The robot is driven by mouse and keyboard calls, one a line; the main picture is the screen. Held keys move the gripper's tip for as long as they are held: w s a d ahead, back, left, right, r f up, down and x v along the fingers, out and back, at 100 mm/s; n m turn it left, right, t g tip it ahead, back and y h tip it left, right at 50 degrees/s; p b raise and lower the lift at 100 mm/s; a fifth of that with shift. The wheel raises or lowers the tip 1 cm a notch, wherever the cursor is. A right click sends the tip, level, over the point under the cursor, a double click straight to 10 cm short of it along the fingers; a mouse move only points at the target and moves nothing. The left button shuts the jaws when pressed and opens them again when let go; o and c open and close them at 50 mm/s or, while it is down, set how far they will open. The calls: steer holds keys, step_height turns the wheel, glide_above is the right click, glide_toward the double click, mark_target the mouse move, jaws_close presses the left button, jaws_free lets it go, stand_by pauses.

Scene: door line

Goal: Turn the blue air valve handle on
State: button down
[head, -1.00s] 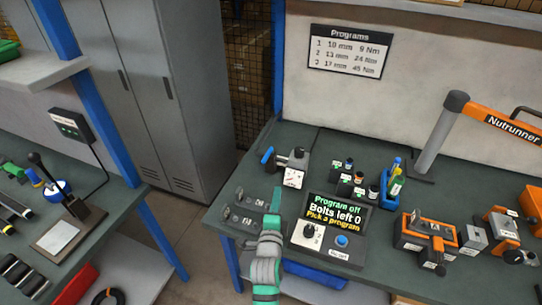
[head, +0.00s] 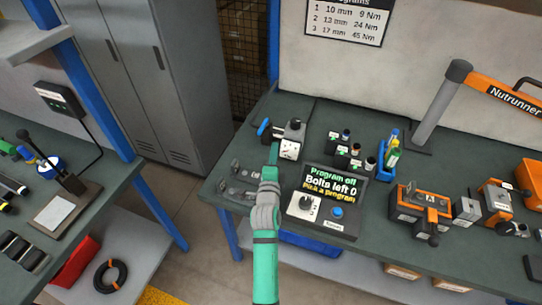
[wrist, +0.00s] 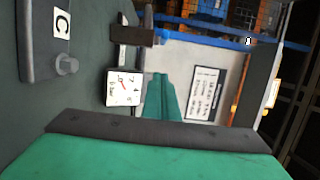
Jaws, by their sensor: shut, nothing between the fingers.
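The blue air valve handle (head: 264,127) is at the back left of the bench in the head view, on the left end of a grey valve body (head: 295,128). A white dial gauge (head: 289,150) sits at the front of that valve; it also shows in the wrist view (wrist: 124,88). My gripper (head: 273,152) is shut and empty, just left of the gauge and below the handle in the picture. I cannot tell whether it touches anything. In the wrist view, my closed green fingers (wrist: 161,98) point toward the valve, right of the gauge.
A program panel (head: 328,198) with screen and knob stands right of my arm. Orange-and-black fixtures (head: 422,210) are farther right. Grey brackets (head: 240,180) lie left of my gripper. A grey cabinet (head: 150,70) stands behind the aisle.

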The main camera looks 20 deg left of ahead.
mark_target(263, 127)
steer(key=w+a, duration=0.5)
steer(key=shift+w+a, duration=0.15)
steer(key=shift+w, duration=0.2)
stand_by(0.5)
